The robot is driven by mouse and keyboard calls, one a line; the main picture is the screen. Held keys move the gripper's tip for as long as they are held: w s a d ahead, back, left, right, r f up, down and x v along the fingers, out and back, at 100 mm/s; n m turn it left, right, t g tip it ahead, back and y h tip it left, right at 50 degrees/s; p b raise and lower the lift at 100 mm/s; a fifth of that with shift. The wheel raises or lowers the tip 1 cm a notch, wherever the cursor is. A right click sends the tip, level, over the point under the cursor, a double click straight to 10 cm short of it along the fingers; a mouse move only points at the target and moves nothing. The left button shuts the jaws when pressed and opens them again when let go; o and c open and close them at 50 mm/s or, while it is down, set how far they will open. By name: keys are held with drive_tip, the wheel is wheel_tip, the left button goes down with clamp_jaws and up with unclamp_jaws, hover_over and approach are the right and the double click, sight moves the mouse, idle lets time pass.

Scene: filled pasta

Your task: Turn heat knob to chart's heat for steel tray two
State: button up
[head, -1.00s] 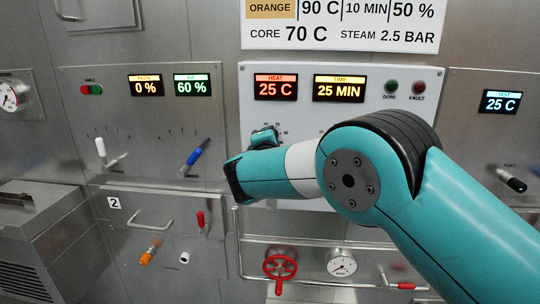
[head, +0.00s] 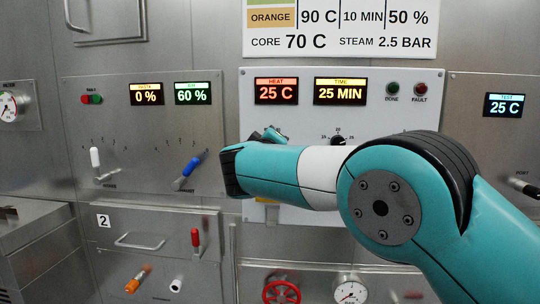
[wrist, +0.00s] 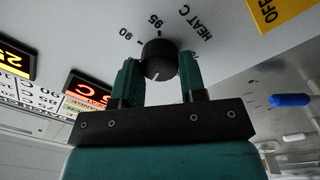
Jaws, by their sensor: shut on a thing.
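The black heat knob (wrist: 160,60) sits between the two teal fingers of my gripper (wrist: 162,80) in the wrist view, with printed marks 90 and 95 and the words HEAT C beside it. My gripper is shut on it. In the head view the fingertips (head: 270,134) show above my wrist, which hides the knob. The heat display (head: 276,91) reads 25 C. The chart (head: 340,28) is cut off at the top; its orange row reads 90 C, 10 MIN, 50 %, with core 70 C and steam 2.5 bar below. No steel row shows.
The time display (head: 340,91) reads 25 MIN, above a black time knob (head: 338,140). A blue-handled lever (head: 192,168) stands left of my wrist. A red valve wheel (head: 281,291) is below. A yellow OFF label (wrist: 278,10) is near the knob.

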drive_tip(key=m+b, duration=0.4)
drive_tip(key=m, duration=0.5)
drive_tip(key=shift+h+b, duration=0.3)
drive_tip(key=shift+m, duration=0.3)
drive_tip(key=o, duration=0.9)
drive_tip(key=shift+s, duration=0.1)
drive_tip(key=s+b, duration=0.1)
drive_tip(key=s, duration=0.4)
drive_tip(key=s+a+b, duration=0.1)
drive_tip(key=s+b, duration=0.1)
drive_tip(key=s, duration=0.4)
drive_tip(key=s+b, duration=0.2)
drive_tip(key=s, duration=0.4)
drive_tip(key=shift+a+f, duration=0.1)
drive_tip(key=shift+a, duration=0.05)
